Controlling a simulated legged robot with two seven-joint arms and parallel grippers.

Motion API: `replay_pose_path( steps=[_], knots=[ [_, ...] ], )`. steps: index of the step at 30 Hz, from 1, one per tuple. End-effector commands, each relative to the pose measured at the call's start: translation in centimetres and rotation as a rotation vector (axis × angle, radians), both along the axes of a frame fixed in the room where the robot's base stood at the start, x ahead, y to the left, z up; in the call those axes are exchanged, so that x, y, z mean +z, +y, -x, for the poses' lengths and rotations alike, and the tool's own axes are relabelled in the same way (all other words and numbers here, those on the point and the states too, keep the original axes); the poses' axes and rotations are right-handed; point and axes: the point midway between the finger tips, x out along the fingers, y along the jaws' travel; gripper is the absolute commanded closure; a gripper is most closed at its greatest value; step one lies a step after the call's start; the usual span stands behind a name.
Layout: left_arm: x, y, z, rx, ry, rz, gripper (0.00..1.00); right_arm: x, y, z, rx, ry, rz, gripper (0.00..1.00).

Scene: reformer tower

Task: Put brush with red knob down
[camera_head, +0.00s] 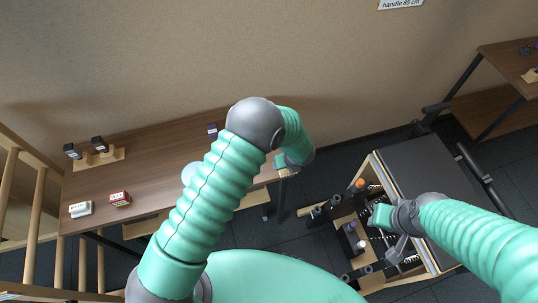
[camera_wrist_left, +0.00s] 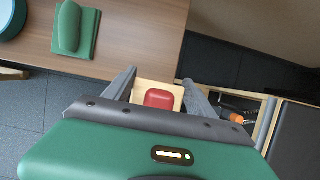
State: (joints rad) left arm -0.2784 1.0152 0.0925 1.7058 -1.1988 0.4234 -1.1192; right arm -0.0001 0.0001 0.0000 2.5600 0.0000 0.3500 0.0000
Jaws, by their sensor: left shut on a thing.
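The brush with the red knob (camera_wrist_left: 158,98) shows in the left wrist view as a pale wooden block with a red knob on top. My left gripper (camera_wrist_left: 160,92) is shut on it, with one grey finger on each side.
Several small boxes, including a red one (camera_head: 119,199) and a white one (camera_head: 80,209), lie on the table's left. A green block with a rounded grip (camera_wrist_left: 76,30) lies on the table. The open wooden frame (camera_head: 378,170) holds springs and an orange knob (camera_head: 360,183).

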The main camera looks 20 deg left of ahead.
Motion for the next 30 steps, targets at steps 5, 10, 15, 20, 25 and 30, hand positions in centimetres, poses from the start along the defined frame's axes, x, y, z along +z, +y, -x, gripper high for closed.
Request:
replay_pose_path(
  steps=[5, 10, 15, 20, 25, 30],
  knots=[
    [-0.2, 4.5, -2.0, 0.009, 0.000, 0.000, 0.73, 1.0, 0.0, 0.0, 0.000, 0.000, 0.000, 0.64],
    [-0.6, 7.3, -3.4, 0.005, -0.001, 0.002, 0.73, 1.5, 0.0, 0.0, 0.000, 0.000, 0.000, 0.64],
    [-2.0, 7.8, -3.5, 0.002, 0.002, -0.001, 0.73, 1.5, 0.0, 0.0, 0.000, 0.000, 0.000, 0.64],
    [-4.3, 7.7, -3.6, 0.003, 0.001, 0.000, 0.73, 1.5, 0.0, 0.0, 0.000, 0.000, 0.000, 0.64],
    [-4.3, 7.7, -3.6, 0.003, 0.000, 0.000, 0.73, 1.5, 0.0, 0.0, 0.000, 0.000, 0.000, 0.64],
    [-4.5, 7.7, -3.6, 0.003, 0.000, 0.000, 0.27, 1.3, 0.0, 0.0, 0.000, 0.000, 0.000, 0.64]
  ],
)
